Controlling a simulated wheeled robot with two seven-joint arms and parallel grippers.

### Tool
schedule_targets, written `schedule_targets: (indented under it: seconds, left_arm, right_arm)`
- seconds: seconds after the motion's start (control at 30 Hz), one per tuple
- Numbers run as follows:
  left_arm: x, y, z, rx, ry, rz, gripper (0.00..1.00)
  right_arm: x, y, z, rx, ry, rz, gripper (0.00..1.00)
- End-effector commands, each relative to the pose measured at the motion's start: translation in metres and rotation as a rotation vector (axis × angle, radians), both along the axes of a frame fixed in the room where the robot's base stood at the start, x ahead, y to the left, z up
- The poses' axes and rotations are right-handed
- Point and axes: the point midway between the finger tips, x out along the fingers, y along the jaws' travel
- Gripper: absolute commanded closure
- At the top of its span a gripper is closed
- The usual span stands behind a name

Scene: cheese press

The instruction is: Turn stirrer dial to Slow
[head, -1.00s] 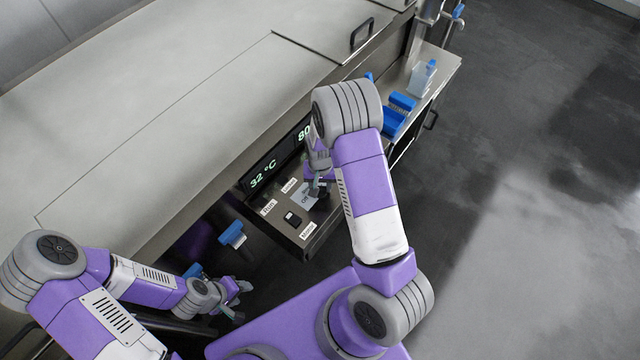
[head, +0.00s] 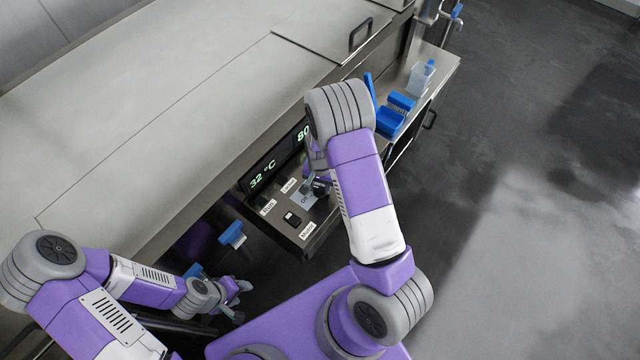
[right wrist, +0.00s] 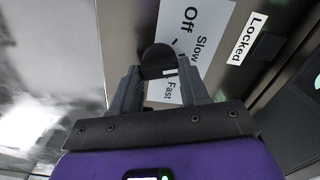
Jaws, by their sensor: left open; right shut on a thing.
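The stirrer dial is a black round knob (right wrist: 157,58) on a white label plate (right wrist: 188,20) printed Off, Slow and Fast. In the right wrist view my right gripper (right wrist: 158,76) has one finger on each side of the knob and is shut on it. A pale mark shows at the knob's lower right, near the word Fast; I cannot tell for sure where the dial points. In the head view the right gripper (head: 319,187) is over the control panel, and the arm partly hides the dial. My left gripper (head: 240,292) is open and empty, low at the left, away from the panel.
The panel (head: 297,238) also carries a small rocker switch (head: 291,218) and several white labels, one reading Locked (right wrist: 247,38). A display (head: 264,175) reading 32 °C stands behind it. Blue items (head: 391,121) sit on the side shelf. Open floor lies at the right.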

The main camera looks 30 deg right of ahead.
Motion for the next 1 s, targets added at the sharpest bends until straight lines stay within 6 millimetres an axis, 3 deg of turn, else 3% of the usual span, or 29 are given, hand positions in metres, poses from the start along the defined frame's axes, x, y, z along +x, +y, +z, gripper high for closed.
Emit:
schedule_targets:
  seconds: [0.03, 0.07, 0.2, 0.57, 1.0]
  left_arm:
    - [0.0, 0.0, 0.0, 0.0, 0.0, 0.0, 0.51]
    - [0.0, 0.0, 0.0, 0.0, 0.0, 0.0, 0.51]
    - [0.0, 0.0, 0.0, 0.0, 0.0, 0.0, 0.51]
    - [0.0, 0.0, 0.001, 0.0, 0.0, 0.0, 0.51]
    - [0.0, 0.0, 0.013, 0.0, 0.0, 0.0, 0.51]
  right_arm:
    - [0.0, 0.0, 0.0, 0.0, -0.001, 0.0, 0.86]
    - [0.0, 0.0, 0.0, 0.0, -0.001, 0.0, 0.52]
    - [0.0, 0.0, 0.0, 0.0, -0.001, 0.001, 0.31]
    - [0.001, 0.0, 0.006, -0.001, -0.002, 0.002, 0.3]
    - [0.001, 0.0, 0.07, 0.0, -0.003, 0.002, 0.3]
